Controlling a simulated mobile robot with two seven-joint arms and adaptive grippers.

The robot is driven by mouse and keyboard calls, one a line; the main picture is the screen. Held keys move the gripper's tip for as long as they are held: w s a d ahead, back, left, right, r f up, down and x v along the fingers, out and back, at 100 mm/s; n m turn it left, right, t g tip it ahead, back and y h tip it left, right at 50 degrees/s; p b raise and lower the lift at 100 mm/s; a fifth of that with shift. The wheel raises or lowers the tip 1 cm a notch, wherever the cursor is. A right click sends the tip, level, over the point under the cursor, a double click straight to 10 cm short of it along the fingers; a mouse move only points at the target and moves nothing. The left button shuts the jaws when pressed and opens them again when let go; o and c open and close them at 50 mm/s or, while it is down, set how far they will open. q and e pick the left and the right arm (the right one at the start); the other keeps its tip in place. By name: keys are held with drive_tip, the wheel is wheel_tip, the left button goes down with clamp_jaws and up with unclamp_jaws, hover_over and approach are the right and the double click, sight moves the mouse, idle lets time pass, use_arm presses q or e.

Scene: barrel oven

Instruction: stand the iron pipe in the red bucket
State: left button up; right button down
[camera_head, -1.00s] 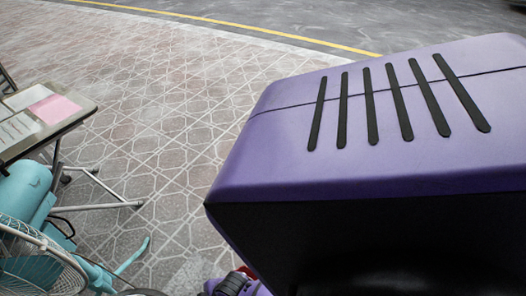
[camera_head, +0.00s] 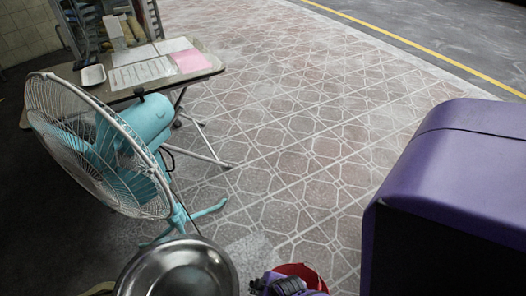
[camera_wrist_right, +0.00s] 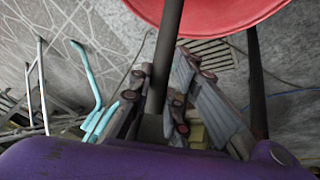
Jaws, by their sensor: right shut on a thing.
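The iron pipe (camera_wrist_right: 168,45) is a dark, thin rod in the right wrist view. My right gripper (camera_wrist_right: 160,85) is shut on it, with a finger on each side. The pipe runs up the picture from the fingers and passes in front of the red bucket (camera_wrist_right: 225,14), whose curved rim fills the top. I cannot tell whether the pipe's end is inside the bucket or only overlaps it. In the head view a piece of red (camera_head: 308,273), likely the bucket, shows behind a purple part of mine at the bottom edge. My left gripper is not in view.
A turquoise fan (camera_head: 148,122) stands at the left, before a table (camera_head: 205,68) with papers. A round metal bowl (camera_head: 180,272) is at the bottom. Another dark pole (camera_wrist_right: 256,90) stands right of the pipe in the wrist view. Tiled floor in the middle is clear.

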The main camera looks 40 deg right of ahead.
wheel_tip(320, 180, down, 10)
drive_tip(key=b, duration=0.3)
drive_tip(key=c, duration=1.7)
unclamp_jaws()
drive_tip(key=shift+o, duration=0.2)
